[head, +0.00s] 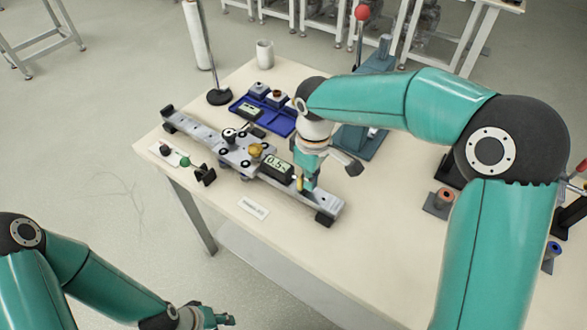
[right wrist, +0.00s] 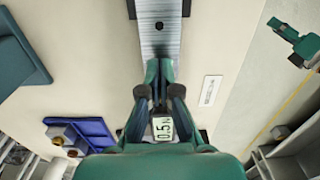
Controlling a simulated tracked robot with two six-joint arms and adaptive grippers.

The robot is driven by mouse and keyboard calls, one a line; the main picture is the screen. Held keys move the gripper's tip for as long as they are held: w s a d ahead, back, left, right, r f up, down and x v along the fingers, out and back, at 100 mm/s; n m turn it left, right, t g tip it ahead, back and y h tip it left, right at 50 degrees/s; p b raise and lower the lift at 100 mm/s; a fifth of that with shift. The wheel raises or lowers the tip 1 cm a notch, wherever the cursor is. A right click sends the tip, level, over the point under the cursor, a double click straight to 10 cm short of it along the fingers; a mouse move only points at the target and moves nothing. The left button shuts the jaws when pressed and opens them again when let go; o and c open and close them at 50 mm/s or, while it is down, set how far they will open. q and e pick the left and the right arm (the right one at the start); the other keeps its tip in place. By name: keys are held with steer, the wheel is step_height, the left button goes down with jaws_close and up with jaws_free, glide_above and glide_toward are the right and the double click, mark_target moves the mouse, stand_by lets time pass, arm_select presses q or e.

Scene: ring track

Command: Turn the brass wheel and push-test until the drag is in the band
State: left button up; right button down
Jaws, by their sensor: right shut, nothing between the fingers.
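The brass wheel (head: 256,150) sits on the carriage (head: 235,152) in the middle of the grey rail (head: 188,125). A small display (head: 277,165) beside the wheel reads 0.5; it also shows between my gripper's links in the right wrist view (right wrist: 163,129). My right gripper (head: 303,186) is shut and empty, pointing down over the rail just right of the display. In the right wrist view its closed fingertips (right wrist: 159,66) lie over the rail (right wrist: 158,38); contact is unclear. The wheel is not visible there. My left gripper (head: 215,319) is low at the bottom edge, away from the table.
A blue tray (head: 277,122) with small parts stands behind the rail. A white cup (head: 264,54) and a black-based post (head: 219,97) are farther back. A teal stand (head: 358,141) is behind my right gripper.

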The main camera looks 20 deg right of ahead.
steer(key=shift+w+a, duration=0.15)
stand_by(0.4)
steer(key=shift+s+d+r+p, duration=0.35)
steer(key=shift+s+d+r, duration=0.65)
steer(key=shift+s, duration=0.15)
step_height(320, 180, up, 7)
steer(key=p, duration=0.6)
